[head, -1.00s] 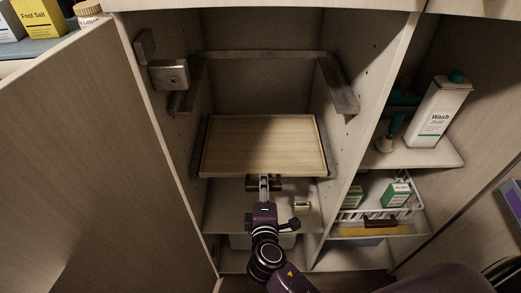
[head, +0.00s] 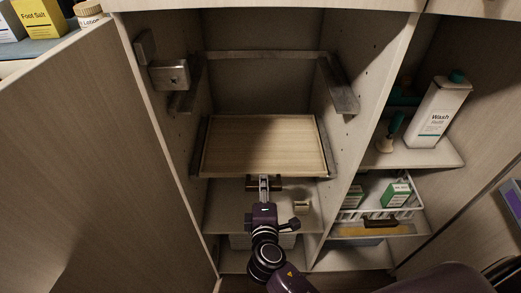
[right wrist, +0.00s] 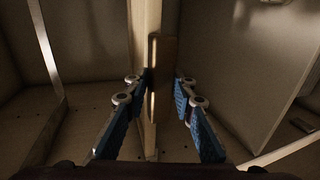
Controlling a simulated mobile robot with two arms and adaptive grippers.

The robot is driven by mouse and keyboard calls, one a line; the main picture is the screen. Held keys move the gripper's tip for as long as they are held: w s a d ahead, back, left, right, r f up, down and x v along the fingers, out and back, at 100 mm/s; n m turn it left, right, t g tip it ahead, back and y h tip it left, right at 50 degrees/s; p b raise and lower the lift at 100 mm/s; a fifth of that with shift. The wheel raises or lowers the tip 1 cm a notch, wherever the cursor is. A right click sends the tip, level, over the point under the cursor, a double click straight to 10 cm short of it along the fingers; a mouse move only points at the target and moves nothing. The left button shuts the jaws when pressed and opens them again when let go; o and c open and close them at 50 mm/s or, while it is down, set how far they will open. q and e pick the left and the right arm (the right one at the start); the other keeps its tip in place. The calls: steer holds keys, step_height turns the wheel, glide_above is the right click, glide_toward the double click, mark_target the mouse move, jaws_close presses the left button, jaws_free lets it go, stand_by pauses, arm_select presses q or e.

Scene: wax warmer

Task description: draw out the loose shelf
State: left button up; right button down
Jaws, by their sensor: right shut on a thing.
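The loose shelf (head: 263,145) is a pale wooden board lying level in the middle bay of the cabinet, between dark side rails. My right gripper (head: 264,182) is at the middle of its front edge. In the right wrist view the shelf (right wrist: 150,115) shows as an upright pale edge, with a brown piece (right wrist: 163,60) beside it. The blue pads of the right gripper (right wrist: 159,92) are on either side of these and shut on the shelf's front. The exact contact is partly hidden. My left gripper is not in view.
A metal box (head: 169,74) is fixed on the bay's left wall. An empty bracket frame (head: 338,85) is above the shelf. A large door panel (head: 90,150) stands open at left. A wash bottle (head: 438,112) and a white basket (head: 412,212) are at right.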

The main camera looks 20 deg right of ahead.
steer(key=shift+r, duration=0.1)
steer(key=s+a, duration=0.1)
steer(key=s, duration=0.5)
steer(key=shift+a+b, duration=0.3)
steer(key=shift+a, duration=0.05)
stand_by(0.7)
steer(key=shift+f, duration=0.2)
steer(key=shift+s+a+b, duration=0.2)
steer(key=shift+s+a, duration=0.05)
steer(key=shift+s, duration=0.7)
steer(key=shift+s+a+b, duration=0.25)
steer(key=shift+s+a, duration=0.05)
steer(key=shift+s, duration=0.65)
steer(key=shift+s+a+b, duration=0.2)
steer(key=shift+s+a, duration=0.05)
steer(key=shift+s, duration=0.7)
